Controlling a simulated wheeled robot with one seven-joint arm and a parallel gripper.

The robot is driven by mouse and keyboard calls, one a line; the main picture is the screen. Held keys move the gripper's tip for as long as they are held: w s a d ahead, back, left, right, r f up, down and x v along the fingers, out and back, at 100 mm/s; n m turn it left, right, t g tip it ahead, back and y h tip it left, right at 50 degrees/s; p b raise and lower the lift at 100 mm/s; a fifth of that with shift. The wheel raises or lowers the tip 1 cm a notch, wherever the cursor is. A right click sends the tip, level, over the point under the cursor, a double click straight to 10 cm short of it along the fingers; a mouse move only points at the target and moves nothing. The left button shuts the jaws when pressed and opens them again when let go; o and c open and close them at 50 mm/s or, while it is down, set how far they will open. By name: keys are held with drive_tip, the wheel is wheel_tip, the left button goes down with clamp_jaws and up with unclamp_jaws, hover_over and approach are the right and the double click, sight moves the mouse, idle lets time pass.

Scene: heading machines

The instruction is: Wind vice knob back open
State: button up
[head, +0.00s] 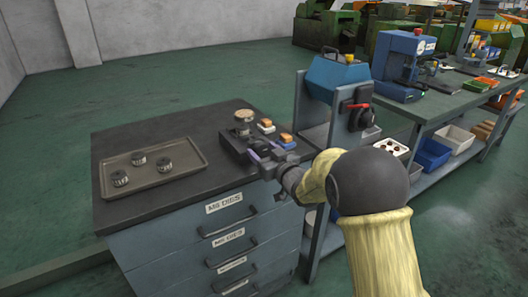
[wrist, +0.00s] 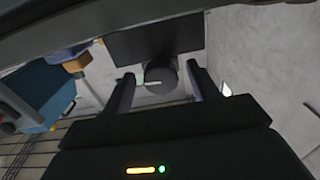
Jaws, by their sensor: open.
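The vice (head: 232,147) is a dark block on the cabinet top in the head view, partly hidden by my gripper (head: 268,158). In the wrist view the dark vice body (wrist: 155,38) shows at the top. Its round grey knob (wrist: 160,86) with a pale line across it lies below the body. My gripper (wrist: 161,75) is open, with one finger on each side of the knob and a visible gap at both sides. How deep the fingers reach around the knob cannot be told. The knob is hidden in the head view.
A tray (head: 194,145) with three round dies sits on the left of the cabinet top (head: 175,198). A blue machine (head: 336,75) with a red lever stands close on the right.

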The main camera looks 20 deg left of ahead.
drive_tip(key=c, duration=1)
drive_tip(key=shift+f+n+b, duration=0.1)
drive_tip(key=shift+n+b, duration=0.2)
drive_tip(key=shift+b, duration=0.1)
drive_tip(key=n+b, duration=0.4)
drive_tip(key=shift+w+f, duration=0.1)
drive_tip(key=shift+f, duration=0.05)
drive_tip(key=n+b, duration=0.4)
drive_tip(key=shift+n+b, duration=0.3)
drive_tip(key=shift+b, duration=0.1)
drive_tip(key=n+b, duration=0.7)
drive_tip(key=n, duration=0.1)
drive_tip(key=n+b, duration=0.2)
drive_tip(key=shift+r, duration=0.25)
